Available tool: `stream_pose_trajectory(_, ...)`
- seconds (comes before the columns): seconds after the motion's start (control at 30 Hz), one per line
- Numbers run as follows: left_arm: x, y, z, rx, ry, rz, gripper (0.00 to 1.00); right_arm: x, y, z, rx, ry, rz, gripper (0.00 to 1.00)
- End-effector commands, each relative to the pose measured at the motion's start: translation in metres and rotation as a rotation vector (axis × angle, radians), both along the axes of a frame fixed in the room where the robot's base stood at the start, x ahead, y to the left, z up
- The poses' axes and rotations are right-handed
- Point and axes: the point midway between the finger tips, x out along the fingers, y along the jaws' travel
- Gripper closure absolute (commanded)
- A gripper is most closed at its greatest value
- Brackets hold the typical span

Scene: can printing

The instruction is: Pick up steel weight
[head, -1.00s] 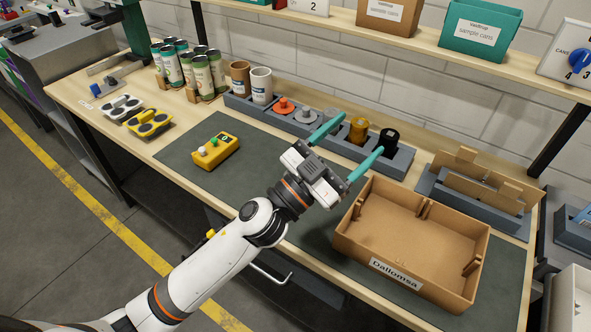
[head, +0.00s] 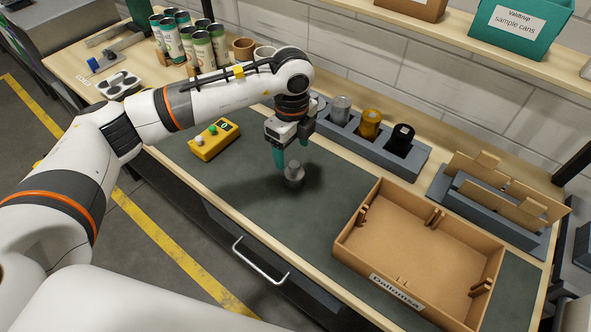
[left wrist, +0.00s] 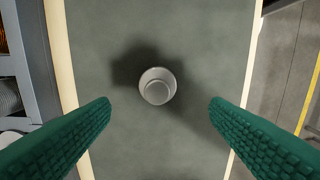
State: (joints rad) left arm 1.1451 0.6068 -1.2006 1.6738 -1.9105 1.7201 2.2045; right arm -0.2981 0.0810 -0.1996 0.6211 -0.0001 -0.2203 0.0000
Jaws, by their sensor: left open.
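The steel weight (head: 294,175) is a small grey knobbed cylinder standing on the dark mat (head: 240,183). In the left wrist view the weight (left wrist: 157,86) shows from above as a round grey piece, with bare mat around it. My left gripper (head: 291,157) points down just above the weight, its teal fingers apart. In the left wrist view the open fingers (left wrist: 160,106) lie to either side of the weight, with a gap on both sides and nothing held. My right gripper is not in view.
A grey rack (head: 372,150) with a grey, an amber and a black cylinder stands behind the mat. An open cardboard box (head: 345,241) is to the right. A yellow button box (head: 213,140) is to the left, with several cans beyond it.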

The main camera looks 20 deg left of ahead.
Motion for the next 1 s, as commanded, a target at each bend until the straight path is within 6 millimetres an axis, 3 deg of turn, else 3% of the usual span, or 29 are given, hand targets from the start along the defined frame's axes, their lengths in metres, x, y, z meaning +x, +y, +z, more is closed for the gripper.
stream_pose_trajectory(0.2, -0.001, -0.001, -0.033, -0.003, 0.004, -0.002, 0.29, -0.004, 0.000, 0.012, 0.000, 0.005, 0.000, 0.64)
stream_pose_trajectory(0.43, 0.000, -0.003, -0.050, -0.004, 0.005, -0.004, 0.29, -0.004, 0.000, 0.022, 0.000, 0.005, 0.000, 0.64)
stream_pose_trajectory(0.7, 0.001, -0.005, -0.088, -0.006, 0.002, -0.005, 0.29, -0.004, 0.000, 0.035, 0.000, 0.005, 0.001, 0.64)
stream_pose_trajectory(1.0, 0.001, -0.005, -0.093, -0.006, 0.001, -0.006, 0.31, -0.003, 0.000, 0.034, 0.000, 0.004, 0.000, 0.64)
